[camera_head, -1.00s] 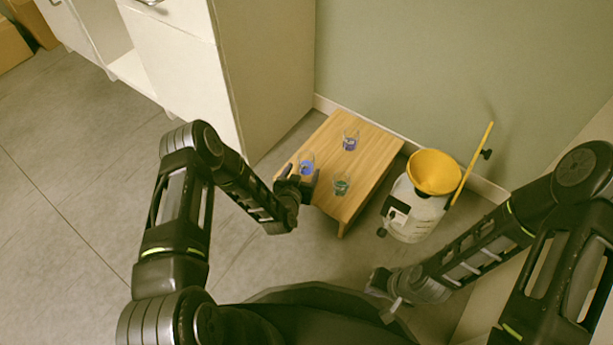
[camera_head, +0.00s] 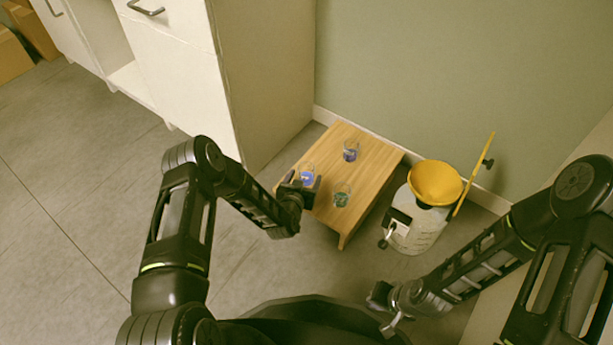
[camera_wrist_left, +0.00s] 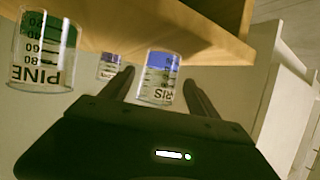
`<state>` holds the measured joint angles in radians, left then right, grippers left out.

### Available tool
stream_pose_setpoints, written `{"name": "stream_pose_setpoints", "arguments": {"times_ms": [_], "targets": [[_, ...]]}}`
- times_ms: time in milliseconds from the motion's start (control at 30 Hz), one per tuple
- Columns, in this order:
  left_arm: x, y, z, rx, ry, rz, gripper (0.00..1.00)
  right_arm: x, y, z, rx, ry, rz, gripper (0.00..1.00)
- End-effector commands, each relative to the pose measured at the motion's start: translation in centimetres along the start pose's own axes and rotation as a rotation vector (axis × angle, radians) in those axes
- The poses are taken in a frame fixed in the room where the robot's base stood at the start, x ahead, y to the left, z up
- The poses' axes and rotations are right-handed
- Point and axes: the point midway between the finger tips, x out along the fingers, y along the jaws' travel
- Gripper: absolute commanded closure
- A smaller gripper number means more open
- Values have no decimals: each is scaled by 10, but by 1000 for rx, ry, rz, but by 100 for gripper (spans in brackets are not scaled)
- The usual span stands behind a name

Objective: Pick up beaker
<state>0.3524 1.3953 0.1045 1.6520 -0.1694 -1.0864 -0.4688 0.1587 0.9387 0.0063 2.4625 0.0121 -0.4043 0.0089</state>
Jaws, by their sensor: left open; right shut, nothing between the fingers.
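A clear beaker with a blue label (camera_head: 306,174) stands at the near left edge of a low wooden table (camera_head: 372,168). In the left wrist view this beaker (camera_wrist_left: 159,78) shows between my two fingers, its label partly reading "RIS". My left gripper (camera_head: 303,184) is open around the near side of it; I cannot tell whether a finger touches. A green-labelled beaker (camera_head: 342,197), marked "PINE" in the left wrist view (camera_wrist_left: 43,52), stands to the right. A purple-blue beaker (camera_head: 351,151) stands farther back. My right gripper (camera_head: 383,312) is shut and empty, low at the right.
A white cabinet (camera_head: 262,80) is at the back left. A wall is behind; grey floor lies open at the left.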

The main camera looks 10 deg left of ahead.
Motion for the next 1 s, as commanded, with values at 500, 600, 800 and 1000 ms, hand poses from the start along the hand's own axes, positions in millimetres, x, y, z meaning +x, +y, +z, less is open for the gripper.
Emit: {"name": "stream_pose_setpoints", "arguments": {"times_ms": [500,600,800,1000], "targets": [[50,1,1,0,1,0,30,25,10,-3,3,3,-6,100],[50,1,1,0,1,0,30,25,9,-3,3,2,-6,100],[49,1,1,0,1,0,30,25,10,-3,3,2,-6,100],[49,1,1,0,1,0,30,25,10,-3,4,2,-6,100]]}}
